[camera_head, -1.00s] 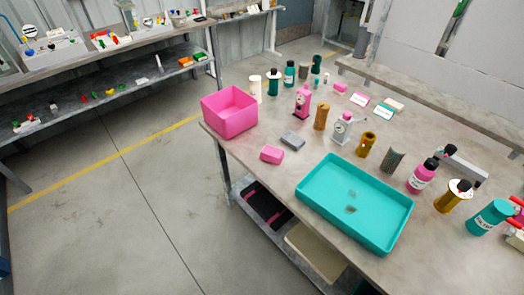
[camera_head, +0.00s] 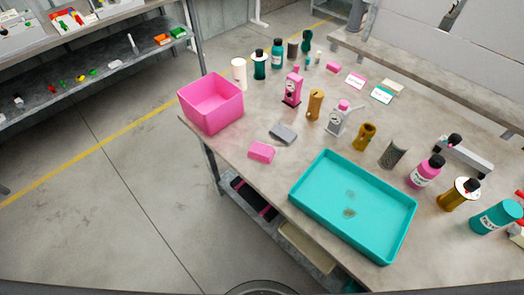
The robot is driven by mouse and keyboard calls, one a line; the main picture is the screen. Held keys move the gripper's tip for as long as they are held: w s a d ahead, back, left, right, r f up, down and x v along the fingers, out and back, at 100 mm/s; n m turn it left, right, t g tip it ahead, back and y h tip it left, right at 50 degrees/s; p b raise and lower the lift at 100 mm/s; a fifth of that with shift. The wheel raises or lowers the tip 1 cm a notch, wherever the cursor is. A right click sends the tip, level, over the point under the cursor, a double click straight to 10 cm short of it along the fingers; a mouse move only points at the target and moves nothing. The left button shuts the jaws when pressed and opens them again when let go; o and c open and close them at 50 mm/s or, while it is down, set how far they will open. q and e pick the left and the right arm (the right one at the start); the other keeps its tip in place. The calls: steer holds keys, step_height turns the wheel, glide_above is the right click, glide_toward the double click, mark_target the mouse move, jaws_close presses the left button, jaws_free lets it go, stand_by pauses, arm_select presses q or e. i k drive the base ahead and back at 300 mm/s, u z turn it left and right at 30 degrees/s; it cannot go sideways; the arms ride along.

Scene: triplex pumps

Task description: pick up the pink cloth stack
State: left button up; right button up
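A small pink block-shaped stack (camera_head: 261,152), which looks like the pink cloth stack, lies on the tabletop near its left front edge. It is between the pink open bin (camera_head: 211,103) and the teal tray (camera_head: 300,190), apart from both. A grey folded piece (camera_head: 283,133) lies just behind it. A smaller pink piece (camera_head: 333,67) lies farther back on the table; I cannot tell what it is. Neither of my grippers is in view.
The table (camera_head: 235,165) also holds several bottles, a pink dispenser (camera_head: 292,88), a grey dispenser (camera_head: 340,118) and brown cylinders. A lower shelf holds a black tray (camera_head: 254,197). Open floor (camera_head: 130,200) lies to the left, with a shelf rack beyond.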

mark_target(258, 152)
steer(key=u, duration=0.5)
steer(key=k, duration=1.15)
steer(key=z, duration=0.45)
steer(key=i, duration=0.7)
steer(key=z, duration=0.55)
